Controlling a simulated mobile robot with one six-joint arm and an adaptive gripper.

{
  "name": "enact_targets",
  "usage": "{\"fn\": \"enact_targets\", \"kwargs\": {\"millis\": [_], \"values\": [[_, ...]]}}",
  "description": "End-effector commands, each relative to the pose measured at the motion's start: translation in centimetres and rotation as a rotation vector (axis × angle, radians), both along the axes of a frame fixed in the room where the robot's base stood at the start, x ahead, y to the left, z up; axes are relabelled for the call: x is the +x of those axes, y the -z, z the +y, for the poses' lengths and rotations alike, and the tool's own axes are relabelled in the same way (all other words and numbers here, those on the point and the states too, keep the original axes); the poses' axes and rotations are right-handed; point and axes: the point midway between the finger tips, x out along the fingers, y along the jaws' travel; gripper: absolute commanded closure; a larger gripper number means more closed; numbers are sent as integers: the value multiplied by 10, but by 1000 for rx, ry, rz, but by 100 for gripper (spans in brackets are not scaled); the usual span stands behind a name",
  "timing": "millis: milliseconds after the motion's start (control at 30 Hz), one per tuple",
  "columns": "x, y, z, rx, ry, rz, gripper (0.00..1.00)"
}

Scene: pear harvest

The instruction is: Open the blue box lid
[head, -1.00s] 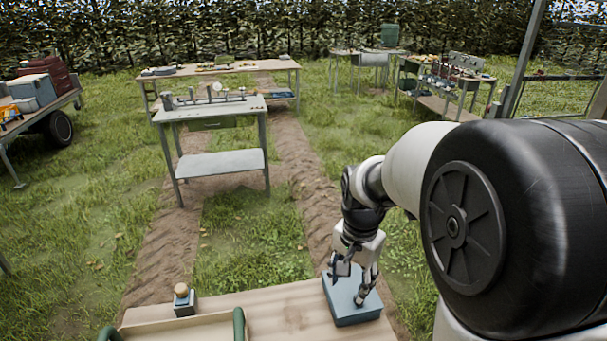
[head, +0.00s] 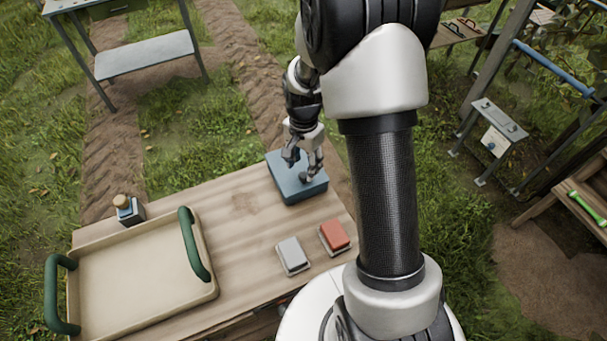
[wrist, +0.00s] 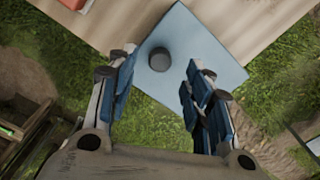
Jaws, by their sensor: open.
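The blue box (head: 290,186) sits at the far right corner of the wooden table, its lid closed. In the wrist view the blue lid (wrist: 188,40) shows from above with a round dark knob (wrist: 160,60) on it. My gripper (head: 303,168) is above the lid in the head view. In the wrist view my gripper (wrist: 158,82) is open, with one finger on each side of the knob's line. The knob lies between or just beyond the fingertips; I cannot tell whether they touch it.
A tray with green handles (head: 205,240) stands at the table's left. A grey block (head: 292,256) and a red block (head: 335,237) lie near the front right. A small jar with a wooden top (head: 128,210) stands behind the tray. Bare wood (head: 240,225) lies between tray and box.

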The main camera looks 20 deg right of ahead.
Motion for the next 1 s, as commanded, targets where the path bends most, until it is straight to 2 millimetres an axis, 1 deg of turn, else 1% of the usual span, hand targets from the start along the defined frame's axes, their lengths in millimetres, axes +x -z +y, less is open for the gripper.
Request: {"fn": "enact_targets", "kwargs": {"millis": [33, 100, 233, 400, 667, 1000], "values": [[-1, 13, 0, 1, 0, 3, 54], [0, 24, 0, 0, 0, 1, 54], [0, 39, 0, 0, 0, 0, 54], [0, 47, 0, 0, 0, 0, 54], [0, 47, 0, 0, 0, -1, 54], [0, 47, 0, 0, 0, -1, 76]]}}
